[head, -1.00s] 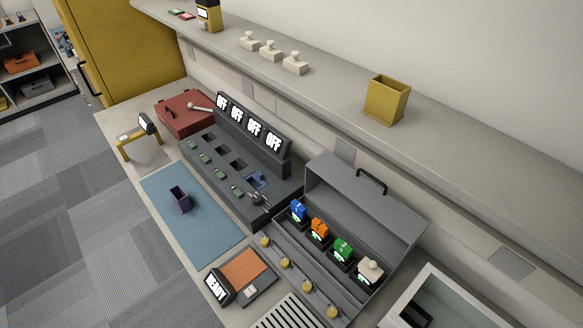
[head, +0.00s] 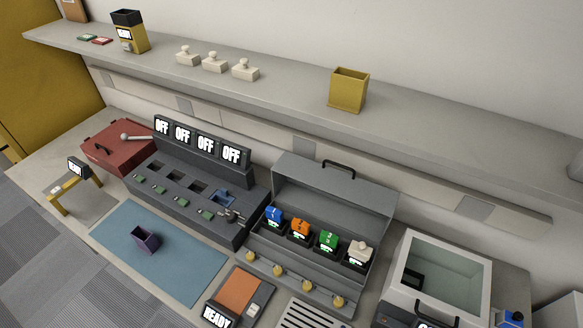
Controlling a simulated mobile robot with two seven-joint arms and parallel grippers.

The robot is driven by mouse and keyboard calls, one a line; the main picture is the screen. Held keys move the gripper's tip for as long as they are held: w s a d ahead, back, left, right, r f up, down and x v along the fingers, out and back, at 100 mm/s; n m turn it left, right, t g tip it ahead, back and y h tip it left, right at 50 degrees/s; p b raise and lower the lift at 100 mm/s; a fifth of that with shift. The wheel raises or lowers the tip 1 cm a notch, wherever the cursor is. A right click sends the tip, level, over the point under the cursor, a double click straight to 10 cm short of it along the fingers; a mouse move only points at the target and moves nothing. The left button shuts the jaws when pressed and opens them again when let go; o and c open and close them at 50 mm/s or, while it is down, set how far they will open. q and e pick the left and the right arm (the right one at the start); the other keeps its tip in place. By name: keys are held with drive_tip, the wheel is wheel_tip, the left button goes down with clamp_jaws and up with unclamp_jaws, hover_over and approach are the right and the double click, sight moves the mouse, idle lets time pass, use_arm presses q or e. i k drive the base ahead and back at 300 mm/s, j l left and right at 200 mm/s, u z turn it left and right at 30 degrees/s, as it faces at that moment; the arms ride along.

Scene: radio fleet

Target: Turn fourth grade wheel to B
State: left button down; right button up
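A grey open case (head: 335,190) stands on the counter with its lid raised. Several small gold wheels (head: 278,270) sit in a row along its front edge. The one at the right end of the row (head: 339,301) stands in front of the slot with the white block (head: 359,252). Blue (head: 274,217), orange (head: 300,229) and green (head: 328,241) blocks sit in the slots to its left. Any letters on the wheels are too small to read. Neither of my grippers is in view.
A dark console (head: 190,195) with several OFF displays stands left of the case. An orange pad (head: 240,289) with a READY display, and a slatted grille (head: 305,316), lie in front. A white open box (head: 447,262) stands right. A purple cup (head: 145,240) stands on a blue mat (head: 185,278).

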sight(338, 301)
drive_tip(key=k+z, duration=0.15)
drive_tip(key=z, duration=0.35)
drive_tip(key=j+z, duration=0.3)
drive_tip(key=k+j+z, duration=0.15)
drive_tip(key=j+z, duration=0.15)
drive_tip(key=j, duration=0.15)
drive_tip(key=i+j+z, duration=0.35)
drive_tip(key=i+j, duration=0.2)
drive_tip(key=j, duration=0.15)
drive_tip(key=i+j+z, duration=0.2)
drive_tip(key=j, duration=0.2)
drive_tip(key=i, duration=0.05)
